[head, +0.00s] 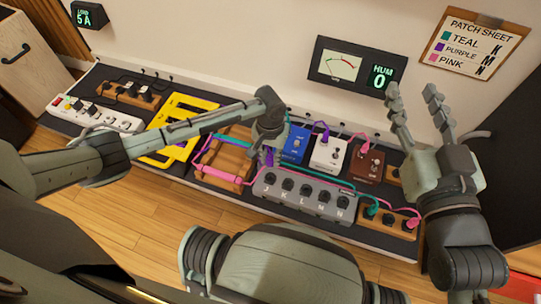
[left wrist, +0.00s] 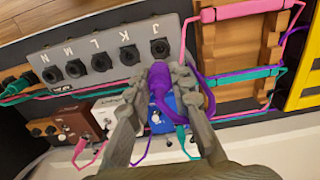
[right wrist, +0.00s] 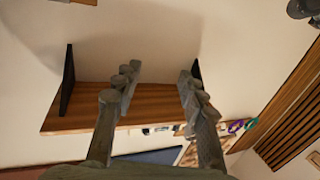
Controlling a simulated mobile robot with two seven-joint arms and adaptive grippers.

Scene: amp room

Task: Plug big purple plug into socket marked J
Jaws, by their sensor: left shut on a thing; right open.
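A gap or contact between plug tip and socket cannot be told. In the head view the purple plug (head: 269,159) shows below my left gripper (head: 268,143), just behind socket J (head: 270,178) at the left end of the grey socket box (head: 305,190). Its purple cable (left wrist: 208,90) loops beside the gripper. My right gripper (head: 414,95) is open and empty, raised in front of the wall.
Blue (head: 293,145), white (head: 328,153) and brown (head: 368,163) pedals stand behind the socket box. Wooden racks with pink and teal cables (head: 222,160) lie left of it. The patch sheet (head: 474,47) reads purple M. A meter (head: 356,68) shows HUM 0.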

